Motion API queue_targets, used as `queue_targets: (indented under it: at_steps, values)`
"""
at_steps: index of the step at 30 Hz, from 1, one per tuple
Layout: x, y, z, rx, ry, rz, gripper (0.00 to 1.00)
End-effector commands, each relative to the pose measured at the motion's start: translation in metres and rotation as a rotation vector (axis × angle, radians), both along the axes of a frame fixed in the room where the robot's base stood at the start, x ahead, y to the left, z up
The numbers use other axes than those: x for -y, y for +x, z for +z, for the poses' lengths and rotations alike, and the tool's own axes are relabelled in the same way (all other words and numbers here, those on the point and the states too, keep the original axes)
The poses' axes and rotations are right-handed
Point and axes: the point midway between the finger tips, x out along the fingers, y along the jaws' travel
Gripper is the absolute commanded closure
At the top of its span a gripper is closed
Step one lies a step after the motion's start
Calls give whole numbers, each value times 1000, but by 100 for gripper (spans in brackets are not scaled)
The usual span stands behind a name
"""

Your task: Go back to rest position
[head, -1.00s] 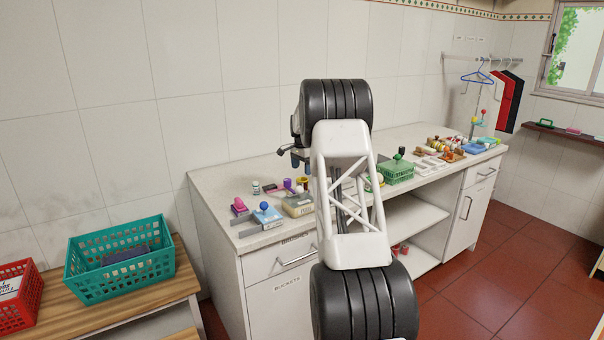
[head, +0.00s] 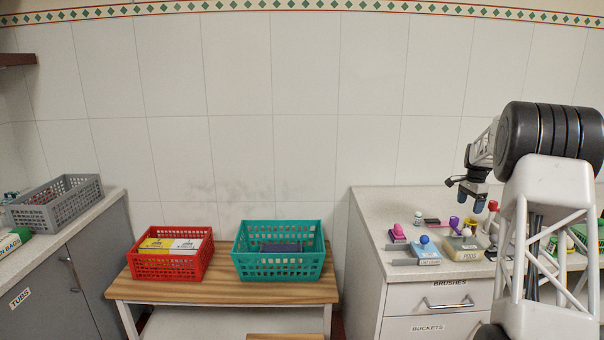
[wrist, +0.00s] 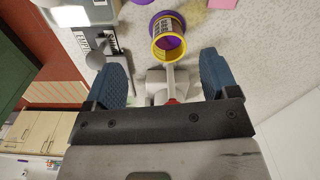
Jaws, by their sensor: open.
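My gripper (head: 472,199) is at the right of the head view, above the counter with the small items. Its two blue fingers are spread apart in the wrist view (wrist: 166,82), with nothing held between them. Beyond the fingertips a purple and yellow cup-like item (wrist: 168,36) shows in the wrist view, apart from the gripper. My arm covers part of the counter's right side in the head view.
The counter (head: 372,212) holds several small items, including a pink-topped one (head: 398,232) and a blue-topped one (head: 425,247). A teal basket (head: 279,264) and a red basket (head: 170,264) stand on a wooden table (head: 225,292). A grey basket (head: 57,204) is at far left.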

Motion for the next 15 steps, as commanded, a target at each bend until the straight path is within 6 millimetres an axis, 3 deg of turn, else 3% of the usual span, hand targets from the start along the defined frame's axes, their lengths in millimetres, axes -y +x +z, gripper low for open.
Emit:
queue_targets:
  at_steps: [15]
  values:
    - [-98,-61,80,29,-18,196,20]
